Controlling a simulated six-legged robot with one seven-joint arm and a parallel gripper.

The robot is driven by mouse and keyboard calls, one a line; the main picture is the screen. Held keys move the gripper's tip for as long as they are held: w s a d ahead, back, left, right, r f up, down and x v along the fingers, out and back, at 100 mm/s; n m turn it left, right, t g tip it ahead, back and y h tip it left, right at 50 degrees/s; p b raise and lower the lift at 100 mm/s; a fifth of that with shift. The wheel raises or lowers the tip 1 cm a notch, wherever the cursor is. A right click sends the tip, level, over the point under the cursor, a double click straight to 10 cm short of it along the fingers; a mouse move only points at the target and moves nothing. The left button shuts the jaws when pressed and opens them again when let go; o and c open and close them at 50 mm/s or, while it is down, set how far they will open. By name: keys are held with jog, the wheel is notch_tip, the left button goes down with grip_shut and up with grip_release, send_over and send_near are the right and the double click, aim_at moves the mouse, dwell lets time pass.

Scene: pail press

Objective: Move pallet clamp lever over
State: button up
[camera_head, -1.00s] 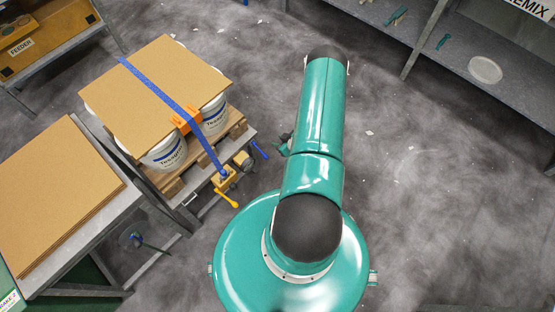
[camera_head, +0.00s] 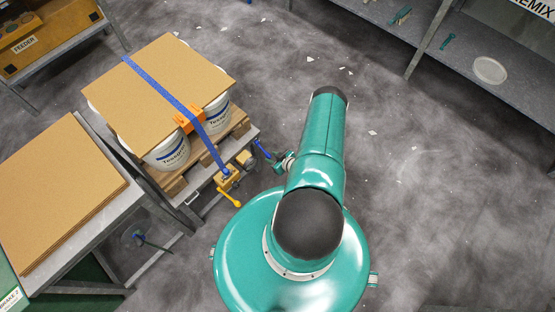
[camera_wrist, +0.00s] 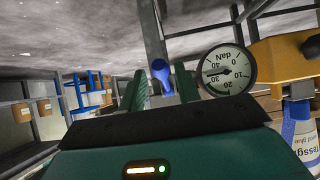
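A blue lever (camera_head: 262,149) stands at the right side of the pallet stand, near the yellow strap tensioner (camera_head: 228,182). In the wrist view, the blue lever (camera_wrist: 161,74) shows between my two green fingers, with its round end toward the camera. My gripper (camera_wrist: 160,88) is open, with the fingers apart on either side of the lever. I cannot tell how deep the lever sits between them. In the head view, my gripper (camera_head: 278,161) is just right of the lever, partly hidden by my arm.
White pails (camera_head: 168,152) under a cardboard sheet (camera_head: 135,85) stand on a wooden pallet (camera_head: 240,120), strapped in blue. A dial gauge (camera_wrist: 228,70) and yellow housing (camera_wrist: 283,62) are close right of my fingers. A cardboard stack (camera_head: 60,195) is at left.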

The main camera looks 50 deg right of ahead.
jog(key=shift+w+f, duration=0.35)
jog(key=shift+w, duration=0.3)
jog(key=shift+c, duration=0.6)
jog(key=c, duration=0.4)
jog(key=shift+r, duration=0.1)
jog(key=shift+s+r, duration=0.2)
jog(key=shift+r, duration=0.35)
jog(key=shift+s+r, duration=0.15)
jog(key=shift+r, duration=0.4)
